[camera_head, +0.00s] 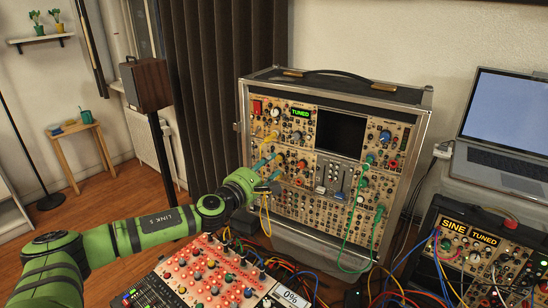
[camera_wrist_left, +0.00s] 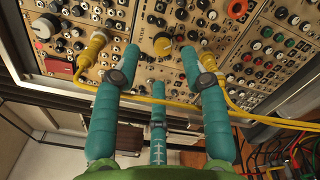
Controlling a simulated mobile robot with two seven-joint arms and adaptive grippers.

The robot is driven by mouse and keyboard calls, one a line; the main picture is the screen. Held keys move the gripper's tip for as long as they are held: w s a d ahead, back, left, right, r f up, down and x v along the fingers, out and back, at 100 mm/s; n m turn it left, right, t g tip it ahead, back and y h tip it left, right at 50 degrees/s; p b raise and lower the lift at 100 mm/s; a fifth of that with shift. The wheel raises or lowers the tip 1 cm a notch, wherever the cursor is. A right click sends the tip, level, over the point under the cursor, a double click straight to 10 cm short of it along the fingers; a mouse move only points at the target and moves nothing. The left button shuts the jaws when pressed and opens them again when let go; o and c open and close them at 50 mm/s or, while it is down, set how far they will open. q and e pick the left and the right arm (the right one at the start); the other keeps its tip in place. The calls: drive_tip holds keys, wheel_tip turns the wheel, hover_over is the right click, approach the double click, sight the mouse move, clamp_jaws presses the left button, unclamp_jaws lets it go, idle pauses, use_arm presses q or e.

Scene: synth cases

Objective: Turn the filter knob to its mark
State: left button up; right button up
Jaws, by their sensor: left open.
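The tan modular synth rack (camera_head: 330,205) stands upright in its case, full of knobs and jacks. My left gripper (camera_head: 268,168), with teal fingers, is in front of the rack's lower left. It is open and empty, its fingers (camera_wrist_left: 159,62) spread in the left wrist view. My right gripper is not in view.
Yellow plugs (camera_wrist_left: 92,52) and cables stand out from the panel close to my fingers. A green cable (camera_head: 345,235) hangs down the rack. A laptop (camera_head: 505,120) and a small synth box (camera_head: 480,250) stand right.

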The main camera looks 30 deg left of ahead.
sight(278, 160)
use_arm(q)
drive_tip(key=w, duration=0.2)
drive_tip(key=shift+w, duration=0.3)
drive_tip(key=shift+w+f+p, duration=0.2)
drive_tip(key=shift+w+p, duration=0.1)
drive_tip(key=shift+w, duration=0.25)
drive_tip(key=shift+s, duration=0.1)
clamp_jaws()
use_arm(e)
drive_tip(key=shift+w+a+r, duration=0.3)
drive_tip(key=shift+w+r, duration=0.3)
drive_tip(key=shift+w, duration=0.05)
